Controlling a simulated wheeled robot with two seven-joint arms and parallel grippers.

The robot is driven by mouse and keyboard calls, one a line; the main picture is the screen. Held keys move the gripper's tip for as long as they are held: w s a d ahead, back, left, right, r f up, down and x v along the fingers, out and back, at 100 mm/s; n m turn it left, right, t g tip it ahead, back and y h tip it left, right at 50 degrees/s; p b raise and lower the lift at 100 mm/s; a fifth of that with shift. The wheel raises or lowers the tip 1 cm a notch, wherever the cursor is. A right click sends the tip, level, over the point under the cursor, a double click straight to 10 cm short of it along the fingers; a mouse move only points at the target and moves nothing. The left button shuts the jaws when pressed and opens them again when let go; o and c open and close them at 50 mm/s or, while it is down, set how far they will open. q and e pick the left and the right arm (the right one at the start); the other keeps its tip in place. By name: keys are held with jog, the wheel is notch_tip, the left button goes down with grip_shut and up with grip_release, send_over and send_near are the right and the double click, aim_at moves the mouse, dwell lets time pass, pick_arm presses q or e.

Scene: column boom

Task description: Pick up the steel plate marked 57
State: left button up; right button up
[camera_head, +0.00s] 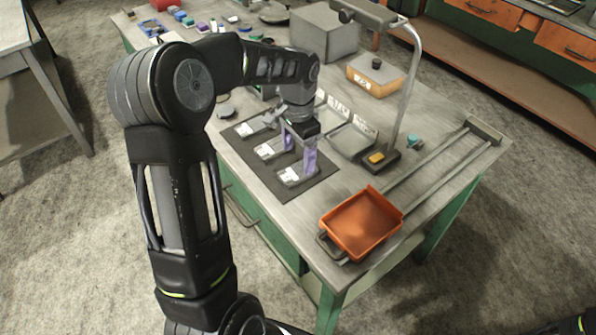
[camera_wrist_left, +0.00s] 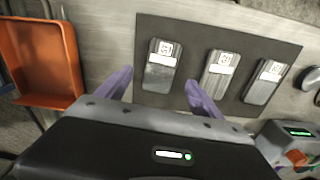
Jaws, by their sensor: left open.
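Three steel plates with white labels lie in a row on a dark mat (camera_head: 322,174). The near plate (camera_head: 290,176), middle plate (camera_head: 268,152) and far plate (camera_head: 246,128) show in the head view. In the left wrist view they are the left plate (camera_wrist_left: 161,73), middle plate (camera_wrist_left: 217,75) and right plate (camera_wrist_left: 264,84). The label numbers are too small to read, so I cannot tell which is 57. My left gripper (camera_head: 299,150) is open and empty above the mat, purple fingers pointing down. In the left wrist view, its fingertips (camera_wrist_left: 160,82) appear either side of the left plate.
An orange tray (camera_head: 362,222) stands at the table's near right corner. A lamp-like stand (camera_head: 408,95) rises behind the mat. A grey box (camera_head: 324,36) and an orange-and-white box (camera_head: 376,76) stand farther back. Small colored items lie at the far left.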

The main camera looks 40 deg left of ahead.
aim_at(298, 171)
pick_arm(q)
notch_tip(298, 171, down, 5)
jog(key=shift+f+p, duration=0.1)
jog(key=shift+p, duration=0.75)
jog(key=shift+c, duration=0.3)
grip_shut()
dwell(0.6)
